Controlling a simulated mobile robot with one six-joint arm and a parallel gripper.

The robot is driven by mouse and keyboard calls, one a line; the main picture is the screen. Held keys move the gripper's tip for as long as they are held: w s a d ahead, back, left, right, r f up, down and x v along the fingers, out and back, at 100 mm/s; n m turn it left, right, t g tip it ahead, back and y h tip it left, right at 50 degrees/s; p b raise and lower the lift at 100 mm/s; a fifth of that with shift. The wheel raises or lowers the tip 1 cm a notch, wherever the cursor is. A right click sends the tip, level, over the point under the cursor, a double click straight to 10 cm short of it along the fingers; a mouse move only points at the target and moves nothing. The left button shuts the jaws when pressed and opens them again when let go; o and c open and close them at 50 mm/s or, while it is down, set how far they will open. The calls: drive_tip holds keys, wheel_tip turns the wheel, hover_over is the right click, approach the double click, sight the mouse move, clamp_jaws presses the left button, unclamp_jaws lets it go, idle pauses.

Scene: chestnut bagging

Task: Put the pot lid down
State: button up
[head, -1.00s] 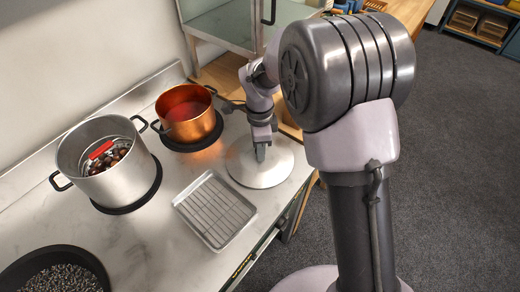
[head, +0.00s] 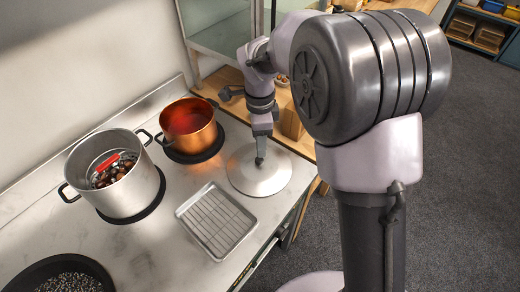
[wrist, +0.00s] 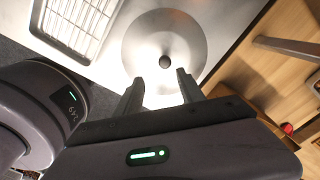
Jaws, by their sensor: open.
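The pot lid (head: 258,181) is a round steel disc with a small dark knob. It lies flat on the counter, right of the wire-rack tray. In the wrist view the lid (wrist: 150,38) shows with its knob just beyond my fingertips. My gripper (head: 260,158) is above the lid, close to the knob. In the wrist view my gripper (wrist: 158,80) is open with nothing between the fingers. The steel pot (head: 140,195) stands uncovered at the left, with chestnuts and a red-handled item inside.
A copper pot (head: 190,130) with reddish contents stands behind the lid. The wire-rack tray (head: 216,222) lies left of the lid. A dark pan of small grains (head: 72,272) is at the front left. A wooden surface (head: 218,82) adjoins the counter behind.

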drive_tip(key=s+d+r+n+t+y, duration=0.1)
drive_tip(key=s+d+r+n, duration=0.2)
drive_tip(key=s+r, duration=0.3)
drive_tip(key=s+d+r+n+t, duration=0.2)
drive_tip(key=s+d+r, duration=0.2)
drive_tip(key=r, duration=0.4)
drive_tip(key=s+d+r+n+t+y, duration=0.1)
drive_tip(key=s+d+n+t, duration=0.1)
drive_tip(key=s+n, duration=0.5)
drive_tip(key=s+d, duration=0.1)
drive_tip(key=s, duration=0.5)
drive_tip(key=shift+t, duration=0.4)
